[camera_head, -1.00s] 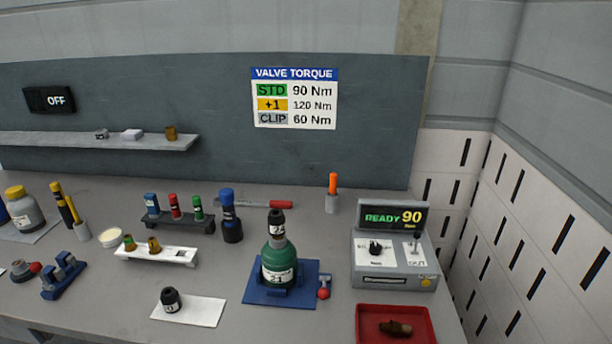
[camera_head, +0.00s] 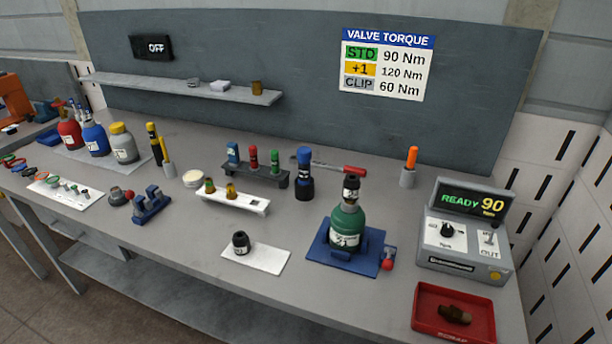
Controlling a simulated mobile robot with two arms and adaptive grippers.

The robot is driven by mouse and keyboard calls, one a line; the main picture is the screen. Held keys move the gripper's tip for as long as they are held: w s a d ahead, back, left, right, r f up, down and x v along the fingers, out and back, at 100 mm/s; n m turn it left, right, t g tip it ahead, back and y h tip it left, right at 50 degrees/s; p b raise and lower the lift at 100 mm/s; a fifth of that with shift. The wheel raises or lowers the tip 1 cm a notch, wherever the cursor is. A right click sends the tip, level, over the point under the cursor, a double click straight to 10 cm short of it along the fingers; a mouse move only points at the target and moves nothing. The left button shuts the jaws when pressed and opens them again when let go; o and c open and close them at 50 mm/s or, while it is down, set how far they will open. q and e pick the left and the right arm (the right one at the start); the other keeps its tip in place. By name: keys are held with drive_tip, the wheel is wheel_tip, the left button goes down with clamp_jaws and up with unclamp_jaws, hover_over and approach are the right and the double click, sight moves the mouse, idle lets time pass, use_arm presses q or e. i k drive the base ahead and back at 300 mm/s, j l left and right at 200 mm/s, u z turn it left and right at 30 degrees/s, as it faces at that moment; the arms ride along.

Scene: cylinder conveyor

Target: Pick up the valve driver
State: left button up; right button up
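No tool is labelled as the valve driver, so I cannot tell for certain which one it is. A blue-topped black tool (camera_head: 304,176) stands upright on the bench behind the green cylinder. A red-handled bar (camera_head: 345,170) lies behind it. A green cylinder (camera_head: 346,226) with a black piece (camera_head: 351,188) on its neck stands in a blue holder (camera_head: 320,247). A short black cap-like part (camera_head: 240,242) stands on a white sheet (camera_head: 268,259). Neither of my grippers is in view.
A grey control box (camera_head: 465,262) reads READY 90. A red scrap tray (camera_head: 427,322) holds a brown part (camera_head: 454,314). A dark rack (camera_head: 256,178) and a white rack (camera_head: 217,199) hold small parts. The front bench strip is partly clear.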

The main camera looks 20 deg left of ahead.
sight(304, 154)
drive_tip(key=i+j, duration=0.1)
drive_tip(key=j, duration=0.4)
drive_tip(key=i+j, duration=0.1)
drive_tip(key=j, duration=0.45)
drive_tip(key=i+j, duration=0.1)
drive_tip(key=j, duration=0.4)
drive_tip(key=i+j, duration=0.15)
drive_tip(key=j, duration=0.4)
